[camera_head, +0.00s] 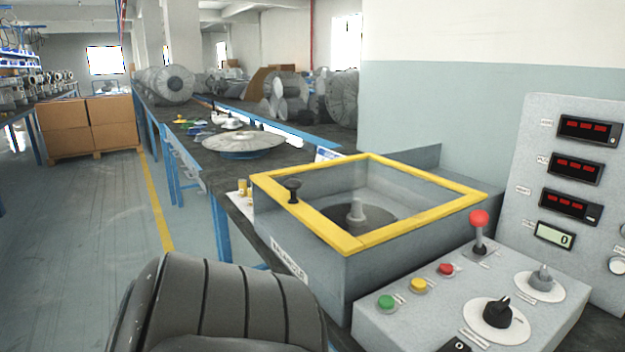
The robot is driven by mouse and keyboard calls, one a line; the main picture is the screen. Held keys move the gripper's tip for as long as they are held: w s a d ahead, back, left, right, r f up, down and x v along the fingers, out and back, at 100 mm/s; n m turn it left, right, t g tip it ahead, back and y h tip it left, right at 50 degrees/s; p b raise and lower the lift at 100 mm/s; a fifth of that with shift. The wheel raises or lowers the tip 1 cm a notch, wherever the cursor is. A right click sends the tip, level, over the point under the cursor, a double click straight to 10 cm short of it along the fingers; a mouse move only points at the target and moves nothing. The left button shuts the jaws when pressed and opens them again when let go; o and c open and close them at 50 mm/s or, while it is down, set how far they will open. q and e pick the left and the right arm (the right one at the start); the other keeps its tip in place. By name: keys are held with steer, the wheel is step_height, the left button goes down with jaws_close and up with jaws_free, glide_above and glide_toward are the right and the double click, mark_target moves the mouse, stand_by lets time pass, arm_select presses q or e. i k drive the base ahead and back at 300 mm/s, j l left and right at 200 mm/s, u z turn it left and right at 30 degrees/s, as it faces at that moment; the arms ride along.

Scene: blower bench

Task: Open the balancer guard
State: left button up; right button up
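The balancer guard (305,210) is a yellow square frame lying flat on top of the grey balancer box (395,270). It looks closed. A black knob (292,190) stands up on its left side. Through the frame I see a dark round plate (375,222) with a pale central spindle (356,210). Whether a clear pane fills the frame is hard to tell. Neither of my grippers is in view.
A control panel with a red-knobbed lever (479,220), coloured buttons (418,285) and dials stands at right. A dark ribbed object (220,305) fills the bottom left. A flat disc (243,142) lies on the bench behind. Cartons (88,125) stand left; the floor between is clear.

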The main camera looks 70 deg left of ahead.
mark_target(346, 245)
steer(key=k+u, duration=0.1)
steer(key=u, duration=1.9)
